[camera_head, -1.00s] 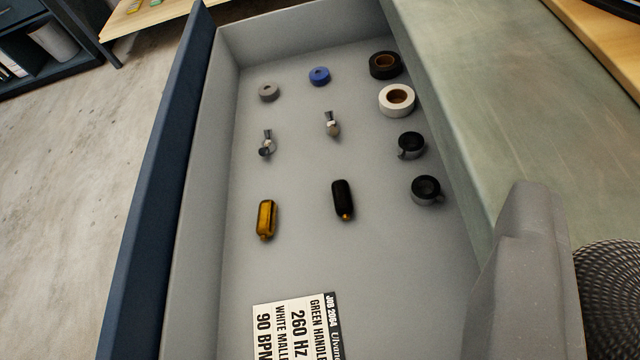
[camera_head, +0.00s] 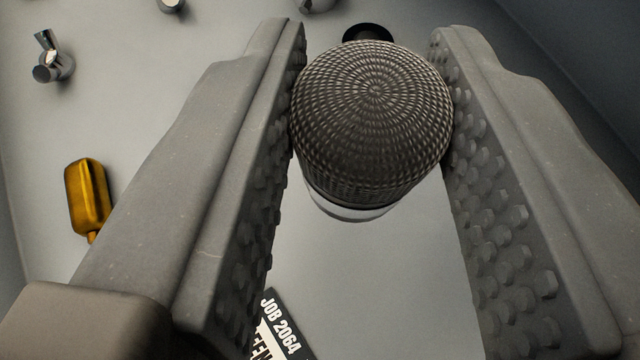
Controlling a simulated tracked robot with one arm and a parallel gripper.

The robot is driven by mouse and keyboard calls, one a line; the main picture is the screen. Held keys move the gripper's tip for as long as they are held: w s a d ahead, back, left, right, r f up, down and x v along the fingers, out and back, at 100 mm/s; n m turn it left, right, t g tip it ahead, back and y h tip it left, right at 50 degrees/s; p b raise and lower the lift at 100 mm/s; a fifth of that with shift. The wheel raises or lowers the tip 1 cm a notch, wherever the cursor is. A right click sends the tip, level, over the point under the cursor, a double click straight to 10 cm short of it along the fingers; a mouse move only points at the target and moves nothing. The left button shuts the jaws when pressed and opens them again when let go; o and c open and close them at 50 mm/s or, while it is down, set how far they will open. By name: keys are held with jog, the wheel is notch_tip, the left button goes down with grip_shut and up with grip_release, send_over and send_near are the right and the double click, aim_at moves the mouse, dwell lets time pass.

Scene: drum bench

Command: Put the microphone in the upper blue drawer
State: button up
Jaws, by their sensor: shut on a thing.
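The microphone (camera_head: 372,120) has a round grey mesh head with a pale ring below it. My gripper (camera_head: 368,75) is shut on the microphone, with a studded finger pad on each side of the mesh head. The microphone is over the grey inside of the open drawer (camera_head: 385,275). The rest of the microphone is hidden behind its head. I cannot tell whether it touches the drawer floor. The drawer's blue front is out of view now.
In the drawer, an amber bottle-shaped item (camera_head: 88,197) and a small metal fitting (camera_head: 52,58) lie at the left. A printed label (camera_head: 278,325) lies at the bottom, partly hidden by my finger. A drawer wall (camera_head: 585,75) rises at upper right.

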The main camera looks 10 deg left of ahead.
aim_at(349, 203)
notch_tip(349, 203, down, 8)
jog(key=shift+f+b, duration=0.1)
jog(key=shift+b, duration=1)
jog(key=o, duration=1)
jog(key=shift+s+r, duration=0.35)
jog(key=p+v, duration=0.2)
jog(key=v, duration=0.9)
jog(key=shift+s+p, duration=0.15)
jog(key=shift+p, duration=0.15)
jog(key=shift+r, duration=0.1)
